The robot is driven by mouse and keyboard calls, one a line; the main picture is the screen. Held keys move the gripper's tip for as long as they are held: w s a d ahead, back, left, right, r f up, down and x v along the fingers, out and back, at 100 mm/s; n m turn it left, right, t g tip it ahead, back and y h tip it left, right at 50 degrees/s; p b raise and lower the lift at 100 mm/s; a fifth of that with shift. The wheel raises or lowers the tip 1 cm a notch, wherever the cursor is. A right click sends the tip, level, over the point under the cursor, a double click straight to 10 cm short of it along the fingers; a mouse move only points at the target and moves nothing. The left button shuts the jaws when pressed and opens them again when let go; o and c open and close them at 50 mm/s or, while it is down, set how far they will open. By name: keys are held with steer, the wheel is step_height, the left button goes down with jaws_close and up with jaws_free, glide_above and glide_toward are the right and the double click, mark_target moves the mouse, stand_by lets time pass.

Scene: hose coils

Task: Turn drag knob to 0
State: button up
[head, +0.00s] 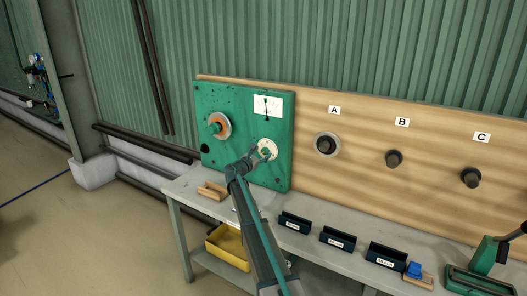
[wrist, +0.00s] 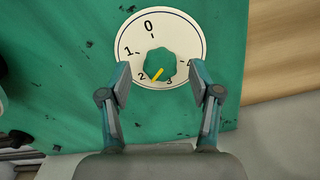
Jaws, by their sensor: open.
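The drag knob (wrist: 160,62) is a small green lobed knob with a yellow pointer, in the middle of a white round dial (wrist: 182,27). The dial has 0 at the top, and 1, 2, 3 and 4 around it. The pointer points down and left, between 2 and 3. My gripper (wrist: 160,70) is open, one finger on each side of the knob with a gap to each. In the head view, my gripper (head: 261,155) is in front of the dial (head: 268,142) and partly hides the knob.
The bench below holds dark labelled trays (head: 338,239).

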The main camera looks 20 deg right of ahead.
steer(key=shift+x, duration=1)
steer(key=c, duration=1.1)
steer(key=shift+f, duration=0.1)
steer(key=shift+c, duration=0.2)
steer(key=shift+f+m+b, duration=0.1)
steer(key=shift+m+b, duration=0.2)
steer(key=shift+b, duration=0.15)
